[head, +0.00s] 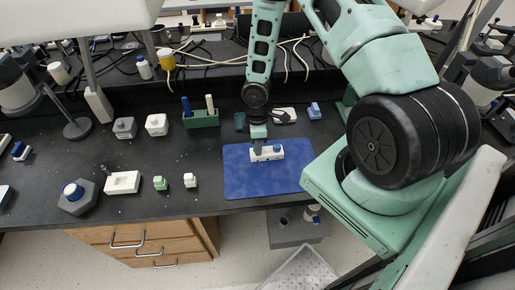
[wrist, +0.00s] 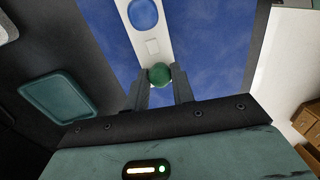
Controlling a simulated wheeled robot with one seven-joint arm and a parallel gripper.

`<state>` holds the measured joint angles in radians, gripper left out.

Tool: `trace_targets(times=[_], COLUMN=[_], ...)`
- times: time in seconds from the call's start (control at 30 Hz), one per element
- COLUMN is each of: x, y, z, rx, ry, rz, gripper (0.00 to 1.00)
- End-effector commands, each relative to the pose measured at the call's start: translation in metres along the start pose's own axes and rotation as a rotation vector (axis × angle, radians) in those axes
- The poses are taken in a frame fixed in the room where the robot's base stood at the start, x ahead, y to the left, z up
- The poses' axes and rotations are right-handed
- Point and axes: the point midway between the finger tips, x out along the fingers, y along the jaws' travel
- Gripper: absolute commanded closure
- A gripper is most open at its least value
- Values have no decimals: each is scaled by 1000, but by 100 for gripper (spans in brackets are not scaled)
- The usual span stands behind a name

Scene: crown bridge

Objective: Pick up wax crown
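A small green rounded piece, which I take to be the wax crown (wrist: 160,74), sits at the end of a white block (wrist: 152,32) in the wrist view. The block lies on a blue mat (head: 240,182) and also shows in the head view (head: 267,154). A blue round piece (wrist: 144,14) sits further along it. My gripper (wrist: 160,80) points down over the block, its two dark fingers apart on either side of the green piece. I cannot tell whether they touch it. In the head view my gripper (head: 258,143) is above the block and the green piece cannot be made out.
A green holder with markers (head: 201,119) stands behind left. A small green block (head: 160,183), a white one (head: 190,180) and a white tray (head: 122,182) stand left of the mat. A teal tray (wrist: 58,95) lies beside the mat. The mat's front half is clear.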

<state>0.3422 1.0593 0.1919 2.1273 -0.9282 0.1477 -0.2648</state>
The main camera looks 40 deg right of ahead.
Motion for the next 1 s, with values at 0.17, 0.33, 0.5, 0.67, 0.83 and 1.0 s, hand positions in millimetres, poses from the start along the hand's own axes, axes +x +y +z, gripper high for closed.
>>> trace_targets(times=[0.17, 0.33, 0.5, 0.67, 0.83, 1.0], x=[0, -7, -34, -67, -91, -99], y=[0, 0, -3, -7, -11, -13], z=[0, 0, 0, 0, 0, 0], rx=[0, 2, 3, 3, 2, 0], ry=[0, 1, 3, 3, 1, 0], rz=[0, 2, 4, 5, 3, 0], gripper=[97, 97, 97, 97, 97, 97])
